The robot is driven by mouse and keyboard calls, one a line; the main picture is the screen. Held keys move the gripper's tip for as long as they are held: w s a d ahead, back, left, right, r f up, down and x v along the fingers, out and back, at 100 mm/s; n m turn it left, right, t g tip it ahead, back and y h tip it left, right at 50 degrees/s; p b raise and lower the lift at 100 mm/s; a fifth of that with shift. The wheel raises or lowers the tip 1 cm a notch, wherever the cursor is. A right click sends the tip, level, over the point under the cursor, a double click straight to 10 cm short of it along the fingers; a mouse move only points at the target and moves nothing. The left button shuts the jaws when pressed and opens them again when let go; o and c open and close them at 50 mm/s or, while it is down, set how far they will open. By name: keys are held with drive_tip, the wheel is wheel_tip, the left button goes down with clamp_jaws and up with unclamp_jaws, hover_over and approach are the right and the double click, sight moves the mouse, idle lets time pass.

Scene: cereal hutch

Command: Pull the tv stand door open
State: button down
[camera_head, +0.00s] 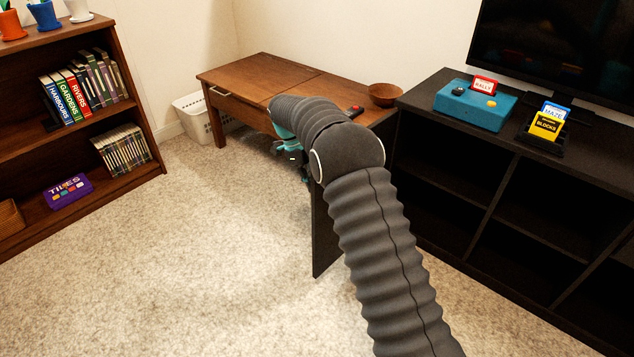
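The black tv stand (424,105) stands along the wall at right, with open dark compartments facing the floor. Its black door (326,236) stands swung out from the stand's left end, and I see its panel on edge above the carpet. My arm covers much of the door and its hinge side. My gripper (290,152), with teal parts, is at the far end of my arm, near the door's upper outer part and in front of the wooden desk. Its fingertips are mostly hidden, so I cannot tell whether it touches the door or holds anything.
A wooden desk (245,72) with a brown bowl (385,94) stands behind my gripper. A white basket (192,112) is beside it. A bookshelf (135,98) is at left. A television (560,55), blue console (474,108) and game boxes (545,126) top the stand. Carpet at left is clear.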

drive_tip(key=shift+a, duration=0.15)
drive_tip(key=c, duration=1.2)
unclamp_jaws()
drive_tip(key=shift+s+a, duration=0.1)
drive_tip(key=shift+a, duration=0.1)
drive_tip(key=shift+d, duration=0.1)
drive_tip(key=v, duration=1.2)
